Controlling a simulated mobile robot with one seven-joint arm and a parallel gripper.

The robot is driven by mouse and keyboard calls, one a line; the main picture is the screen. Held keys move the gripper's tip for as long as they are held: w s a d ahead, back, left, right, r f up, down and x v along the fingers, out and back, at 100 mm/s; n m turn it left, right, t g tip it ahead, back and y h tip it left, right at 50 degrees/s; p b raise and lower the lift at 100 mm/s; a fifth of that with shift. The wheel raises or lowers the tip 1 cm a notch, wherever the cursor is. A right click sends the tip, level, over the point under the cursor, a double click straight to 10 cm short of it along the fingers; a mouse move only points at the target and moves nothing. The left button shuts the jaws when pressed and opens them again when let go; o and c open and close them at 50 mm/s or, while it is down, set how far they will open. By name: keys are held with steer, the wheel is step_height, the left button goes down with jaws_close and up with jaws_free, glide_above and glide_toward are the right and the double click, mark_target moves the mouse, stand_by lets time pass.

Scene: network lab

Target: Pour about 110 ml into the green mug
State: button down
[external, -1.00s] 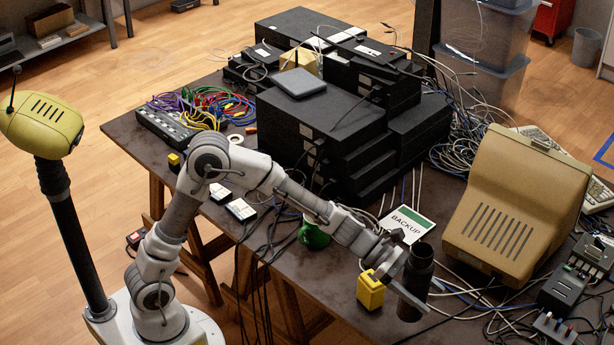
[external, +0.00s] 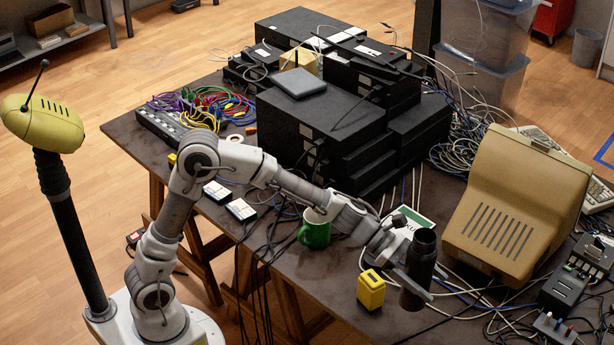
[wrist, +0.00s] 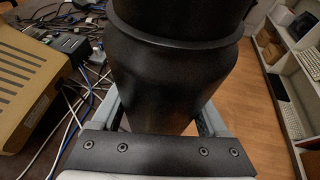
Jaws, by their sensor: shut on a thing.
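The green mug (external: 315,232) stands upright on the table, partly behind my forearm in the external view. My gripper (external: 413,285) is to the right of the mug and shut on a black bottle (external: 420,262). The bottle is close to upright and apart from the mug. In the wrist view the bottle (wrist: 172,70) fills the middle, between the two fingers. Its mouth and contents are out of sight, and so is the inside of the mug.
A yellow block (external: 371,290) stands close left of the bottle. A white and green BACKUP sign (external: 412,222) lies behind my wrist. A beige monitor (external: 517,205) stands right, among loose cables. Stacked black boxes (external: 320,130) fill the table's back.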

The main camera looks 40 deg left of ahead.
steer(key=shift+r, duration=0.55)
steer(key=w+a+n+t+y+b, duration=0.25)
steer(key=a+n+t+b, duration=0.2)
steer(key=a, duration=1.25)
steer(key=w+a+n+t+y+b, duration=0.1)
steer(key=a+n+t+y+b, duration=0.3)
steer(key=a, duration=1.3)
step_height(320, 180, down, 15)
steer(key=h+b, duration=0.1)
steer(key=shift+w+r, duration=0.2)
steer(key=shift+d+r+n+p, duration=0.1)
steer(key=shift+r+n+p, duration=0.05)
steer(key=shift+n+p, duration=0.3)
